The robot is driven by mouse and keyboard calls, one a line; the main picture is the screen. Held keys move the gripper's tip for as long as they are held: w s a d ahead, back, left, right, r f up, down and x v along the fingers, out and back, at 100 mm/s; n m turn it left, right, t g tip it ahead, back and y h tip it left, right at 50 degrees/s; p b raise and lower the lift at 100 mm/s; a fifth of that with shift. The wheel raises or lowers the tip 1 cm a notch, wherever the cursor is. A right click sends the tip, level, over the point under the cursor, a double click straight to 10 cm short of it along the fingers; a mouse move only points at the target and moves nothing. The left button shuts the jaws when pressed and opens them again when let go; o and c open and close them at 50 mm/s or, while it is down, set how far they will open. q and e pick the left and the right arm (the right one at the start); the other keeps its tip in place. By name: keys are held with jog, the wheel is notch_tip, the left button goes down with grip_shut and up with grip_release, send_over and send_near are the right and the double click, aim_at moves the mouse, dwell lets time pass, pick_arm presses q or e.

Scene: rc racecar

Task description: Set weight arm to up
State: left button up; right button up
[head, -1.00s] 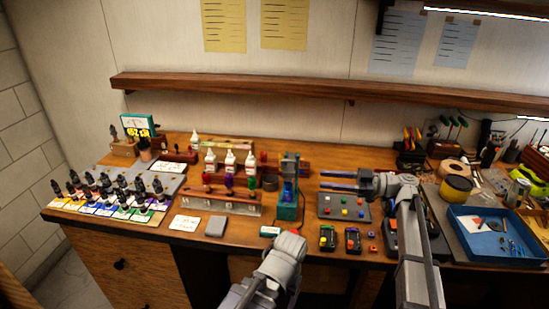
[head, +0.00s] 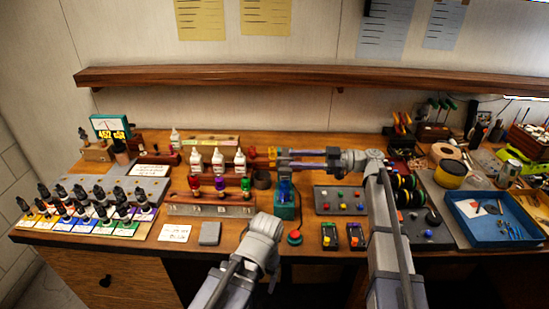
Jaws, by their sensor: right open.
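My right gripper (head: 283,159) is open. It reaches in from the right, its fingers pointing left, just above and behind the teal stand (head: 288,209) with a blue middle. An orange-and-red piece (head: 272,153) shows at the fingertips; I cannot tell whether they touch it or whether it lies behind them. No part can be made out with certainty as the weight arm, and the gripper covers what is above the stand.
Bottles (head: 218,161) and a rack (head: 212,207) with coloured pieces stand left of the stand. A red button (head: 294,237) is in front. A grey tray (head: 341,202) with coloured knobs and a blue tray (head: 490,232) are to the right. A wooden shelf (head: 330,76) runs above.

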aim_at(283, 158)
jog(key=a, duration=0.7)
grip_shut()
dwell(0.3)
jog(key=shift+w, duration=0.1)
dwell(1.0)
